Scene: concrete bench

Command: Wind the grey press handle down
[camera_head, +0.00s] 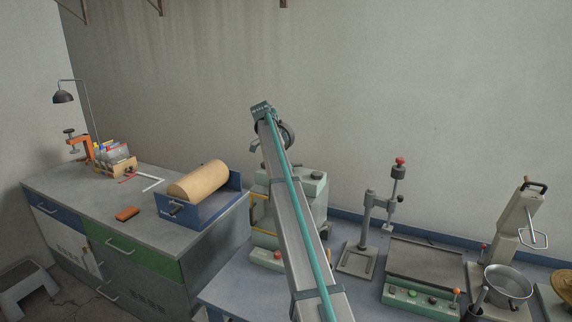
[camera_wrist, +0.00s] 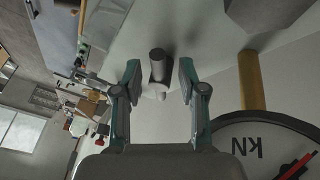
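In the wrist view, a short grey cylinder (camera_wrist: 158,66), which looks like the grip of the press handle, lies between the fingers of my gripper (camera_wrist: 160,82). The gripper is open, with a visible gap on each side of the cylinder. A round dial marked kN (camera_wrist: 262,150) with a red needle shows upside down at the lower right, next to a yellow-brown post (camera_wrist: 251,80). In the head view, the pale green press body (camera_head: 312,190) stands on the bench, partly hidden behind my arm. The handle cannot be made out there.
A blue cradle (camera_head: 212,212) with a brown roll (camera_head: 199,179) stands left of the press. To the right are a small stand with a red knob (camera_head: 400,161), a green control box (camera_head: 415,300), a metal pot (camera_head: 508,287) and a pale lever machine (camera_head: 520,215).

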